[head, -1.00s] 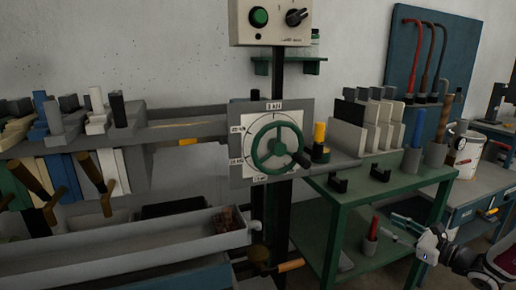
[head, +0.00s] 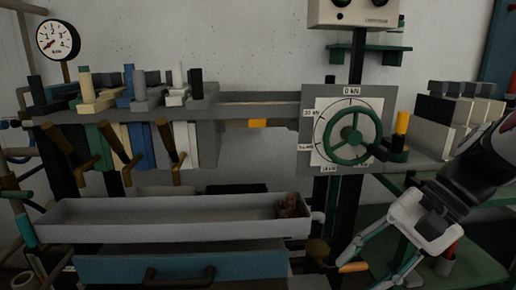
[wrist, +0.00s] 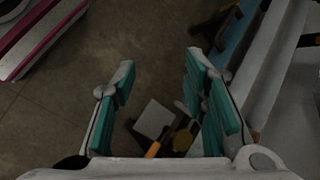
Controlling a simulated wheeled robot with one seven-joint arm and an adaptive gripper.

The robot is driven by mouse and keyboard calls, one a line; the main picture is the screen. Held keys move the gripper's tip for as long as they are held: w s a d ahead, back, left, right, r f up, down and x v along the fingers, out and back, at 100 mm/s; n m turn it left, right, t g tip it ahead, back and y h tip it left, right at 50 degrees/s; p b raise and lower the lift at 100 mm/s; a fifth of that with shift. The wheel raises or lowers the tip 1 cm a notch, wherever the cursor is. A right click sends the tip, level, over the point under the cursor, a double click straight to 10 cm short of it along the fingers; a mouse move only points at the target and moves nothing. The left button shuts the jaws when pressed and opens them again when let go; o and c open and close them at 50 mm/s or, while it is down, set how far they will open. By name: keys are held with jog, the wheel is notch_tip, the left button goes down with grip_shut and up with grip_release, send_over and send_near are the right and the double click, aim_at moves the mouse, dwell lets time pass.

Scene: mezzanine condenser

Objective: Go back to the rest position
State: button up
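My gripper (head: 372,262) is at the lower right in the head view, pointing down and to the left, in front of the green table. In the wrist view my gripper (wrist: 160,92) shows its two teal-padded fingers spread apart, with nothing held between them. Below and beyond the fingers are an orange handle (wrist: 153,149) and a pale square plate (wrist: 154,119). The green handwheel (head: 352,135) on its dial plate stands above and left of my arm, apart from the gripper.
A long grey trough (head: 170,219) with a brown lump (head: 290,205) lies left of the gripper, above a blue drawer (head: 180,266). A lever rack (head: 125,115) and a gauge (head: 58,39) are at the left. A green table (head: 470,262) stands at the right.

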jog(key=s+d+f+n+h+b, duration=0.1)
jog(key=s+n+h, duration=0.3)
jog(key=s, duration=0.5)
jog(key=s+d+f+n+h+b, duration=0.1)
jog(key=s+f+n+h+b, duration=0.2)
jog(key=s, duration=0.6)
notch_tip(320, 180, up, 30)
jog(key=n+t+p, duration=0.1)
jog(key=t+p, duration=0.3)
jog(key=p, duration=2.4)
jog(key=shift+w+d+p, duration=0.15)
jog(key=shift+d+p, duration=0.05)
jog(key=shift+p, duration=0.15)
jog(key=shift+o, duration=0.4)
jog(key=shift+r, duration=0.1)
